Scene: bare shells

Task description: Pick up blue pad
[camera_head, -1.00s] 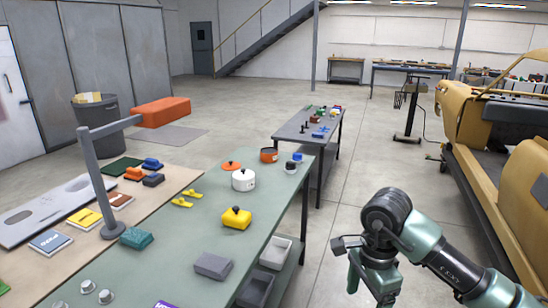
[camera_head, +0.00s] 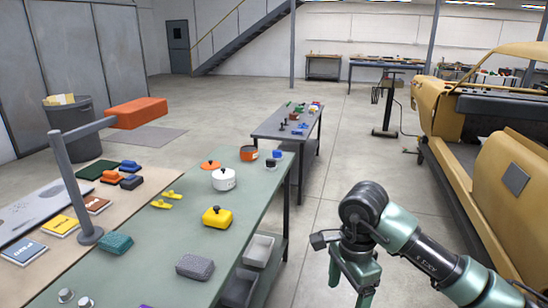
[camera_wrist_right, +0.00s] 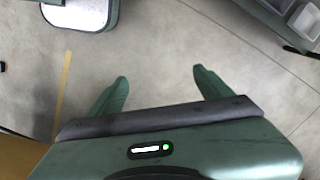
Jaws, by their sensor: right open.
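Several blue pieces are in the head view, and I cannot tell which is the blue pad. A bright blue one (camera_head: 130,166) and a dark blue one (camera_head: 131,182) lie on the tan surface at the left, beside an orange one (camera_head: 111,177). A small blue piece (camera_head: 277,154) is at the far end of the green table, and more blue pieces (camera_head: 299,130) lie on the far table. My right gripper (camera_head: 351,287) is open and empty over the floor, right of the green table. Its two fingers show apart in the right wrist view (camera_wrist_right: 160,76). My left gripper is not in view.
The long green table (camera_head: 165,262) holds a teal block (camera_head: 115,243), a yellow piece (camera_head: 217,218), a grey block (camera_head: 195,267) and a white pot (camera_head: 223,179). A grey post (camera_head: 72,187) rises at the left. A yellow vehicle (camera_head: 510,180) stands right. Floor between is clear.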

